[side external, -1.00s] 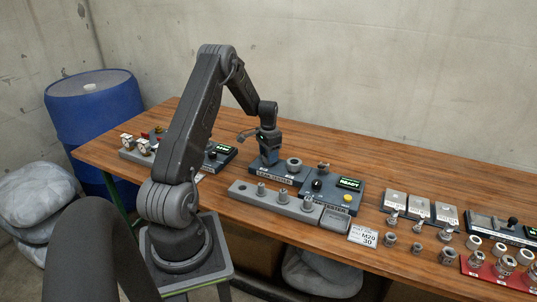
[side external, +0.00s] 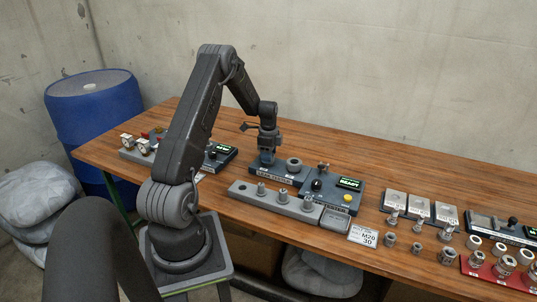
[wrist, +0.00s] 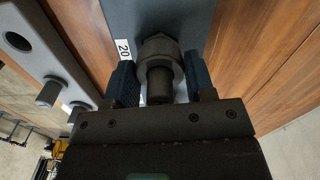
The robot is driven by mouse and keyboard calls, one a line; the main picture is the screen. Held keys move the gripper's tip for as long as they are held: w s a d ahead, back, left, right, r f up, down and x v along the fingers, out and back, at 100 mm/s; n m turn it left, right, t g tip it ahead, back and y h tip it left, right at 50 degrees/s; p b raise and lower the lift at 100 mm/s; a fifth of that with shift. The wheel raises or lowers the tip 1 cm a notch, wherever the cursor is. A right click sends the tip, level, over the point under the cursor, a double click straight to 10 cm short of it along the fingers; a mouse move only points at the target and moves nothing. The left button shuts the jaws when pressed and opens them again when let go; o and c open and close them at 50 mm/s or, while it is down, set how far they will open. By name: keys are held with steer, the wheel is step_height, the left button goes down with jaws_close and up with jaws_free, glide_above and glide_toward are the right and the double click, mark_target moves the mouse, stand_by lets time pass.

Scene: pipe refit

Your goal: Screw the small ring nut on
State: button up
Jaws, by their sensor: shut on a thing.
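My gripper (side external: 267,156) points down over the left part of the dark blue-grey fixture block (side external: 290,176). In the wrist view my gripper (wrist: 160,85) has its two dark fingers on either side of a grey ring nut (wrist: 158,48). The nut sits around a threaded stub (wrist: 159,85) that points toward the camera. The fingers are shut on the nut. A label reading 20 lies beside it on the block. In the side view the fingers hide the nut and stub, so how far the nut is threaded cannot be told.
A grey rack (side external: 275,199) with several pegs stands in front of the block. A control box (side external: 334,187) with a green display is to the right, and a card (side external: 363,236) reading M20 30 lies near it. Loose nuts and fittings (side external: 418,247) lie farther right.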

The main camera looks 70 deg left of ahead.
steer(key=shift+m, duration=0.9)
steer(key=shift+m, duration=1.2)
steer(key=m, duration=0.3)
steer(key=shift+m, duration=0.3)
steer(key=shift+m, duration=0.3)
steer(key=m, duration=0.2)
steer(key=shift+m, duration=0.4)
steer(key=shift+c, duration=0.4)
steer(key=shift+m, duration=1.3)
jaws_close()
